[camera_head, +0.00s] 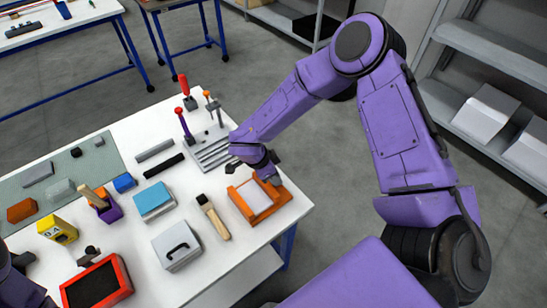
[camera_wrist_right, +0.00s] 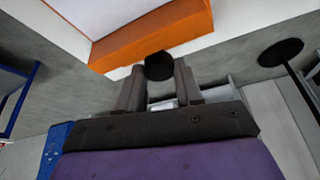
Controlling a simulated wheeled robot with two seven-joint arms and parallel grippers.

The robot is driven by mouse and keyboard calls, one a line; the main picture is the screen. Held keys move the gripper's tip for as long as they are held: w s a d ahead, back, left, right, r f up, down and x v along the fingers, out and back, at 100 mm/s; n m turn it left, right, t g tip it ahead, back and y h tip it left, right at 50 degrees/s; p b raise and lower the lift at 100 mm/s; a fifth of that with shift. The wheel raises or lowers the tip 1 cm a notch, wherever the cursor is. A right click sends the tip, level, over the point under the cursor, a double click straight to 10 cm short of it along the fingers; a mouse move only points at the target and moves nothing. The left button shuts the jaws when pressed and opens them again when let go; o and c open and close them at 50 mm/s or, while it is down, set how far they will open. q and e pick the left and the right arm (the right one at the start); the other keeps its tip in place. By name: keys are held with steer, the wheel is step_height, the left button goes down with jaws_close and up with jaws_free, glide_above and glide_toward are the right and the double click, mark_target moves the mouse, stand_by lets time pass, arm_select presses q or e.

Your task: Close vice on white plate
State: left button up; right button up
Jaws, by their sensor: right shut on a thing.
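The orange vice (camera_head: 283,198) stands at the right edge of the white table. The white plate (camera_head: 256,197) lies between its jaws; I cannot tell whether both jaws touch it. My right gripper (camera_head: 272,176) is at the vice's back right side. In the right wrist view, its fingers (camera_wrist_right: 160,78) are shut on a round black knob (camera_wrist_right: 159,66) beside the orange vice body (camera_wrist_right: 155,37). Part of the plate (camera_wrist_right: 105,12) shows above. My left gripper (camera_head: 22,260) shows only partly at the left edge, and its opening is unclear.
A brush (camera_head: 213,216), a grey box with a handle (camera_head: 177,246) and a blue box (camera_head: 154,200) stand left of the vice. A grey slotted rack (camera_head: 212,153) and upright tools (camera_head: 185,124) are behind it.

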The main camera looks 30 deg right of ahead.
steer(key=shift+m+g, duration=0.3)
steer(key=shift+m, duration=0.3)
steer(key=o, duration=1)
steer(key=b+v, duration=0.3)
steer(key=v, duration=0.7)
steer(key=shift+w+a+r, duration=0.1)
steer(key=shift+r, duration=0.15)
